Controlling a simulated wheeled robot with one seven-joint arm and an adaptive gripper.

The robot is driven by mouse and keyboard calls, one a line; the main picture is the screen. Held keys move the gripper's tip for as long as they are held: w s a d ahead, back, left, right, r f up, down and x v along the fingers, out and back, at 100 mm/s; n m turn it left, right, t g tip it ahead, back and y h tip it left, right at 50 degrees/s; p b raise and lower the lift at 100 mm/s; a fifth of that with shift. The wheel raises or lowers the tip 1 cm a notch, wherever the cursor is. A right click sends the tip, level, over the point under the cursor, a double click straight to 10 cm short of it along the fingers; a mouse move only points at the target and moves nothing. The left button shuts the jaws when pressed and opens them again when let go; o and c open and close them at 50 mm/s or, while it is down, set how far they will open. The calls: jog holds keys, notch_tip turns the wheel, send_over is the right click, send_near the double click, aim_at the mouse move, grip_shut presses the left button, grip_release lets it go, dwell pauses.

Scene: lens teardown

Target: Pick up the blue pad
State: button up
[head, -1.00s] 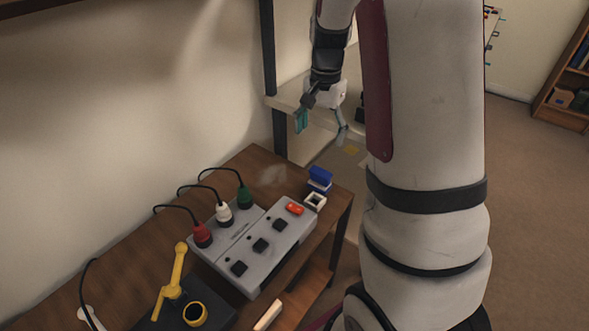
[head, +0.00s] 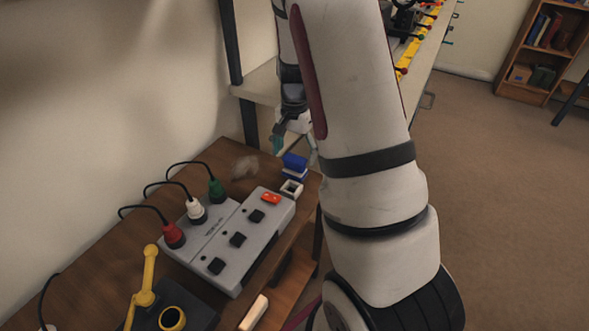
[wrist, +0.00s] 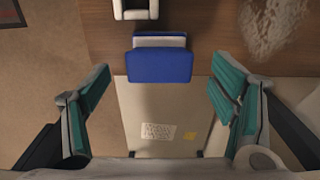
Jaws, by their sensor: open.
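The blue pad (head: 294,161) rests near the far right corner of the wooden table, on top of a blue and white piece. In the wrist view the blue pad (wrist: 160,67) lies at the table's edge, ahead of my fingers and near the middle between them. My gripper (head: 295,148) is open and empty, just beyond the pad in the head view. Its teal-lined fingers show wide apart in the wrist view (wrist: 158,95). My forearm hides part of the area to the right of the gripper.
A white square frame (head: 291,188) sits close by the pad. A grey switch box (head: 228,240) with red, white and green plugs is to the left. A shelf (head: 258,82) stands behind the table. A fuzzy lump (wrist: 272,25) lies on the table.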

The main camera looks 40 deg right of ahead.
aim_at(295, 158)
notch_tip(295, 158, down, 4)
jog(key=shift+f+b, duration=0.1)
jog(key=shift+b, duration=0.45)
jog(key=c, duration=1.3)
jog(key=shift+o, duration=0.2)
notch_tip(295, 158, up, 10)
jog(key=p, duration=0.2)
jog(key=shift+p, duration=0.4)
